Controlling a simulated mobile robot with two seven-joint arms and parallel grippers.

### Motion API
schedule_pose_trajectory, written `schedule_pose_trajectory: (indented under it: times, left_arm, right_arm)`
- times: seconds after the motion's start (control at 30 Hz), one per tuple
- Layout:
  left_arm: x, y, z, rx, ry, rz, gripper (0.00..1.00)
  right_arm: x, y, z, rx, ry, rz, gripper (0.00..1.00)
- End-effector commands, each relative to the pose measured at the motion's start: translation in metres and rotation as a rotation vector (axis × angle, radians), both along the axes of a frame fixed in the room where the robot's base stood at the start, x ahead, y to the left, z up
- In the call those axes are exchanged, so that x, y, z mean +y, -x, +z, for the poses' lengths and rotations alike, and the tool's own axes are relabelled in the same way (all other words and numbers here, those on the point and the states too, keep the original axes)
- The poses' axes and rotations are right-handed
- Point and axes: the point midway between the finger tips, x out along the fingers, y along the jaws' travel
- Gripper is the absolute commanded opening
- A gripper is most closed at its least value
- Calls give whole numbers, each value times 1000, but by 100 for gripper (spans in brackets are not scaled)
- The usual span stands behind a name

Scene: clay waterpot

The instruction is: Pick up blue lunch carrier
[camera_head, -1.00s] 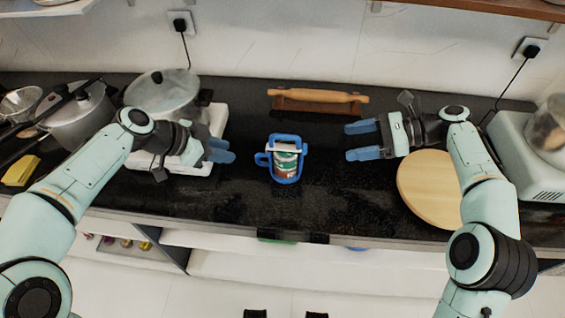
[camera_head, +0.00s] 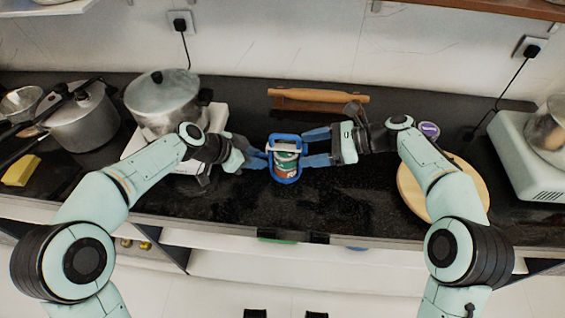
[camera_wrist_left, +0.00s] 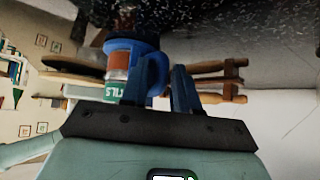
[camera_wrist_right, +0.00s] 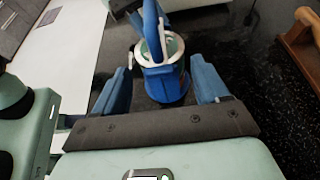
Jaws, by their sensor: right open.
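The blue lunch carrier (camera_head: 286,177) stands upright on the black counter, with a blue frame, a side loop on its left and a labelled canister inside. My right gripper (camera_head: 304,148) is open at the carrier's right side. In the right wrist view the carrier (camera_wrist_right: 168,85) stands between its spread fingers. My left gripper (camera_head: 262,160) is at the side loop. In the left wrist view its fingers (camera_wrist_left: 170,75) are a small gap apart, the left one overlapping the carrier's blue part (camera_wrist_left: 125,46). Whether they grip the loop is unclear.
A wooden rolling pin (camera_head: 318,96) lies on its stand behind the carrier. A steel pot (camera_head: 162,98) is on a white stove at left. A round wooden board (camera_head: 472,200) lies under my right arm. The counter in front of the carrier is clear.

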Motion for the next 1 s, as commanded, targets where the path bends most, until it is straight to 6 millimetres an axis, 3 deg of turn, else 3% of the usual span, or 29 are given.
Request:
schedule_pose_trajectory:
  times: [0.03,0.1,0.13,0.23,0.27,0.67,1.0]
  left_arm:
    - [0,0,0,0,0,0,30]
    - [0,0,0,0,0,0,7]
    - [0,0,0,0,0,0,0]
    - [0,0,0,0,0,0,0]
    - [0,0,0,0,0,0,0]
    - [0,0,7,-4,1,1,0]
    - [0,0,42,-14,2,2,0]
  right_arm:
    - [0,0,0,0,0,0,74]
    - [0,0,0,0,0,0,51]
    - [0,0,0,0,0,0,41]
    - [0,0,0,0,0,0,9]
    - [0,0,0,0,0,0,4]
    - [0,0,7,-3,-2,0,4]
    - [0,1,42,-14,-2,-1,4]
